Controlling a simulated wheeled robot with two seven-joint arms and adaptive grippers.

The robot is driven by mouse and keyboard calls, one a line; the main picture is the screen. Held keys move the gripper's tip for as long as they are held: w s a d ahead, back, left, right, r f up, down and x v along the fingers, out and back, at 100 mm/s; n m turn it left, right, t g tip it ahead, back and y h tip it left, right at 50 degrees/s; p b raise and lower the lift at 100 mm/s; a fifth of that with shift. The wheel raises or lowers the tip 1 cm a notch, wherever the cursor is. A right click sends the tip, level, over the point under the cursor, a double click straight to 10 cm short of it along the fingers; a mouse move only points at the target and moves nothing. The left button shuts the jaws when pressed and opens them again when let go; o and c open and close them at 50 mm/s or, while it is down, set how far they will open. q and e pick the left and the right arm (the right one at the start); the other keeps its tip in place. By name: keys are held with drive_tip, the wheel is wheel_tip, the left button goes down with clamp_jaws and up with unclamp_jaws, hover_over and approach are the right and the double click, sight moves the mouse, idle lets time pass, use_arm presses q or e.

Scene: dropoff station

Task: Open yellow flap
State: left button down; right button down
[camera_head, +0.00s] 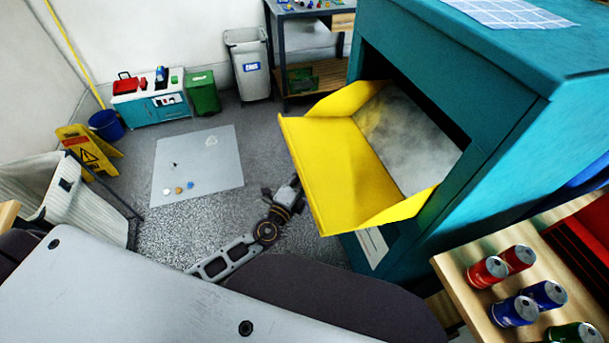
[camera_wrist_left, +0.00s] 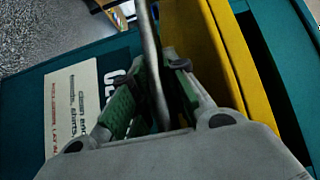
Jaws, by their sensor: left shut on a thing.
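The yellow flap (camera_head: 345,165) on the teal cabinet (camera_head: 500,90) is tilted outward, and the opening behind it shows a grey inner surface. It also shows in the left wrist view (camera_wrist_left: 205,50) as a yellow strip. My left gripper (camera_head: 296,186) is at the outer side of the flap, near its lower left edge. In the left wrist view my left gripper (camera_wrist_left: 160,75) has its green-padded fingers shut on a thin metal bar (camera_wrist_left: 149,45) beside the flap. My right gripper is not in view.
A wooden surface (camera_head: 455,272) with several cans stands at the lower right. A laundry-type bin (camera_head: 70,195) and a yellow floor sign (camera_head: 88,150) are at the left. A pale mat (camera_head: 195,165) lies on the floor. Floor beside the flap is clear.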

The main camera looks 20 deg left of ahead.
sight(305, 170)
use_arm(q)
drive_tip(key=shift+r+p, duration=0.4)
drive_tip(key=shift+r, duration=0.4)
drive_tip(key=shift+w+r+p, duration=0.1)
drive_tip(key=shift+r+p, duration=0.25)
drive_tip(key=shift+r, duration=0.35)
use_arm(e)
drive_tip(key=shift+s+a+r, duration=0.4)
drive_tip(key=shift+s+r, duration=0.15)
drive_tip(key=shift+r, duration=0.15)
use_arm(q)
drive_tip(key=c, duration=1.4)
unclamp_jaws()
drive_tip(key=shift+s+a+f, duration=0.1)
drive_tip(key=shift+s+a, duration=0.1)
drive_tip(key=shift+s, duration=0.9)
drive_tip(key=shift+s+a, duration=0.3)
drive_tip(key=shift+s, duration=1.3)
drive_tip(key=shift+s+a, duration=0.35)
drive_tip(key=shift+s, duration=1.3)
drive_tip(key=shift+s+a, duration=0.3)
drive_tip(key=shift+s, duration=1.3)
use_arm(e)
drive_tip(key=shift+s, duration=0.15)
